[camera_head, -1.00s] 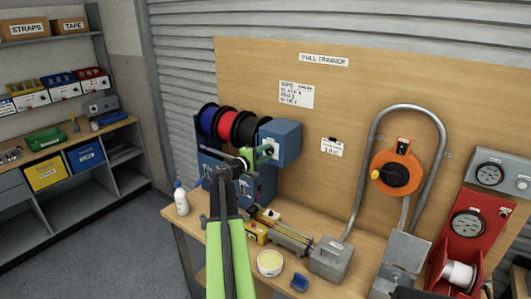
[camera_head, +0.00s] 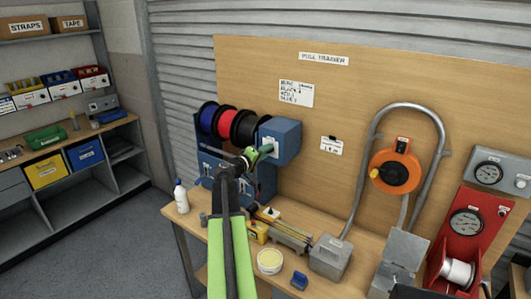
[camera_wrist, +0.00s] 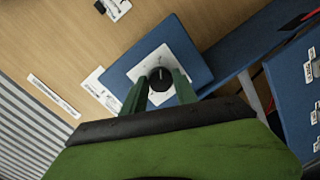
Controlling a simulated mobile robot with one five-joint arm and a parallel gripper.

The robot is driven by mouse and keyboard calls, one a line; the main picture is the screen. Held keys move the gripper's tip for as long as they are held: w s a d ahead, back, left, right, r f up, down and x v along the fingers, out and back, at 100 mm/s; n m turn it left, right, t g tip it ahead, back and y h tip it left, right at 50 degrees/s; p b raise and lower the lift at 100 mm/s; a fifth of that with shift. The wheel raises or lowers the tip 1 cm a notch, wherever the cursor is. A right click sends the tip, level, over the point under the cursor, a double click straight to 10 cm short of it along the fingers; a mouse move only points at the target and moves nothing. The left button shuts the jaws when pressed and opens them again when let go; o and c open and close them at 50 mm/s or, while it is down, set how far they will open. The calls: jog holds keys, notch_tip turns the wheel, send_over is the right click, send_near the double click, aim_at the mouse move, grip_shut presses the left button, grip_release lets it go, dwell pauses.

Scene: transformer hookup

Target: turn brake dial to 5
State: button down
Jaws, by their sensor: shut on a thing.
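The brake dial (camera_wrist: 160,80) is a round black knob with a pale pointer mark, on a white plate (camera_wrist: 147,67) on the face of a blue box (camera_wrist: 192,50). The blue box (camera_head: 280,141) also shows in the head view, right of the wire reels. My gripper (camera_wrist: 159,84) is shut on the dial, with one green finger on each side of it. In the head view my gripper (camera_head: 264,150) reaches the front of the blue box, and the dial is hidden there. The scale numbers on the plate are too small to read.
Blue, red and black reels (camera_head: 228,122) stand left of the box. A white bottle (camera_head: 181,196), a tub with yellow contents (camera_head: 269,261) and a grey metal box (camera_head: 331,258) stand on the bench. An orange reel (camera_head: 396,172) hangs on the board at right.

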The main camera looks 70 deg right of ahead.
jog(key=shift+s, duration=0.1)
jog(key=c, duration=1)
grip_release()
jog(key=shift+o, duration=0.2)
jog(key=p+v, duration=0.1)
jog(key=v, duration=1.6)
jog(key=shift+a+p, duration=0.25)
jog(key=shift+p, duration=0.15)
